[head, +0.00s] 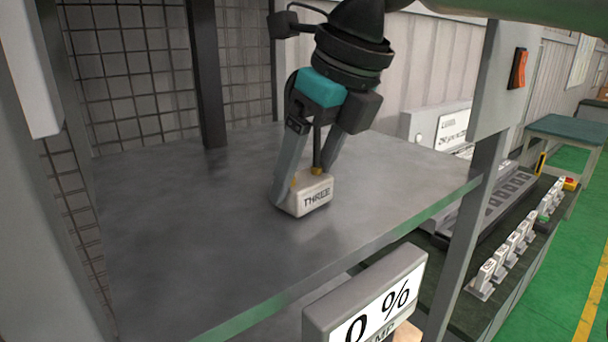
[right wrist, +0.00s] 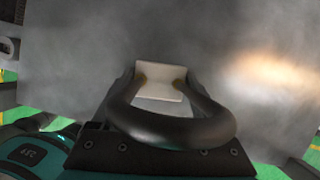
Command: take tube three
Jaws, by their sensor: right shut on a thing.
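A small pale block labelled THREE (head: 312,196) is at the grey metal shelf (head: 190,240) in the head view. My right gripper (head: 304,180) comes down from above and is shut on the block, one finger on each side. The block also shows between the fingers in the right wrist view (right wrist: 160,78). I cannot tell whether the block's underside touches the shelf. My left gripper is not in view.
Dark posts and wire mesh (head: 125,60) close the shelf's back and left. A display with a percent sign (head: 368,300) stands at the front. Several labelled pale blocks (head: 490,272) line a bench at the right. The shelf around the block is clear.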

